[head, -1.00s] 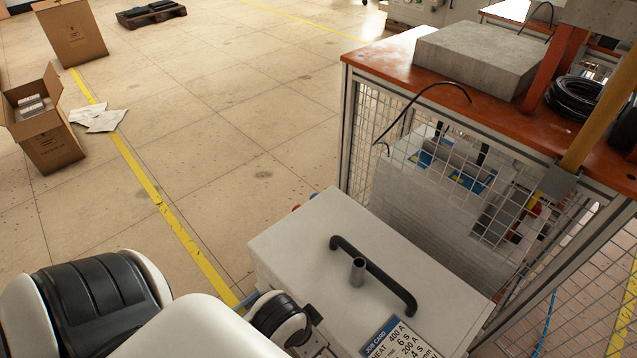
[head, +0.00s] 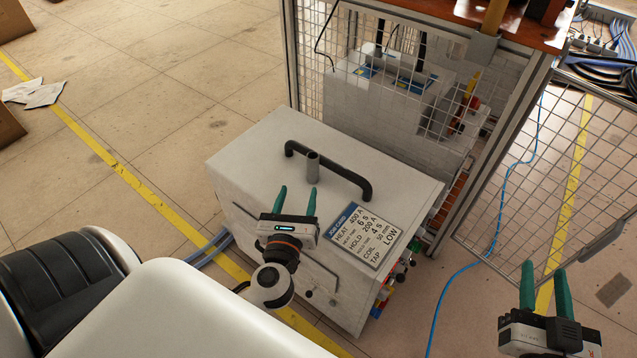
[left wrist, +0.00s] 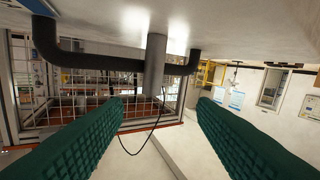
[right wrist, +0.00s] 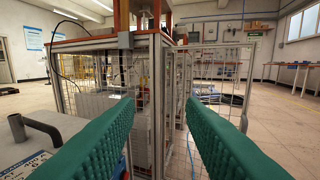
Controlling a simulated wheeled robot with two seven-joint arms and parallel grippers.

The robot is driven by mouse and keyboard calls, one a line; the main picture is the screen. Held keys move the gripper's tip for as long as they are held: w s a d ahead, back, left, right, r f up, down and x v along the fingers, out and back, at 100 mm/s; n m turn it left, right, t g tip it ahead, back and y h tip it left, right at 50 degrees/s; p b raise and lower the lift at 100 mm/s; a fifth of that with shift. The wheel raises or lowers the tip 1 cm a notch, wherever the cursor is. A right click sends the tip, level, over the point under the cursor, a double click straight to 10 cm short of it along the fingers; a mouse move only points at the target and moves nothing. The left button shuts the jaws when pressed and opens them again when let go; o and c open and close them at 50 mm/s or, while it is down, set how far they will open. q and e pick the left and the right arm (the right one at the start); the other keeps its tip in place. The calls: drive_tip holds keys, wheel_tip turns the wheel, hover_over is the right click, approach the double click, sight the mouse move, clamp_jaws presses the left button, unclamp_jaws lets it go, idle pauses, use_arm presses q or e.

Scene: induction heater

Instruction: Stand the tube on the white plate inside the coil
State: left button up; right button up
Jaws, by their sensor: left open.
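The grey metal tube (head: 313,166) stands upright on top of the white cabinet (head: 240,160), beside its black handle (head: 355,181). My left gripper (head: 297,190) is open over the cabinet top, its green fingers pointing at the tube. In the left wrist view, which looks upside down, the tube (left wrist: 155,68) is ahead of the gap between the fingers, with no visible contact. My right gripper (head: 545,268) is open and empty at the lower right, away from the cabinet. The tube (right wrist: 17,128) also shows at the left edge of the right wrist view. I cannot make out the coil or white plate.
A job card (head: 361,235) lies on the cabinet top. A mesh enclosure (head: 296,70) behind holds a white unit (head: 380,110); an open mesh door (head: 540,190) stands at the right. A blue cable (head: 462,268) crosses the floor. Open floor lies to the left.

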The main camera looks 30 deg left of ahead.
sight(311, 165)
use_arm(q)
drive_tip(key=shift+w+d+m+t, duration=0.15)
drive_tip(key=shift+d+m+t, duration=0.15)
drive_tip(key=shift+m, duration=0.5)
drive_tip(key=x, duration=0.6)
drive_tip(key=shift+w+f, duration=0.1)
drive_tip(key=shift+w, duration=0.25)
drive_tip(key=shift+f+b+x, duration=0.2)
drive_tip(key=shift+b+x, duration=0.3)
drive_tip(key=shift+x, duration=2.1)
clamp_jaws()
use_arm(e)
drive_tip(key=r+t, duration=0.2)
drive_tip(key=r, duration=0.1)
drive_tip(key=r+t, duration=0.1)
drive_tip(key=shift+s+a+r+y, duration=0.2)
drive_tip(key=shift+s+r+y, duration=0.1)
drive_tip(key=shift+y, duration=0.1)
use_arm(q)
drive_tip(key=shift+r, duration=0.1)
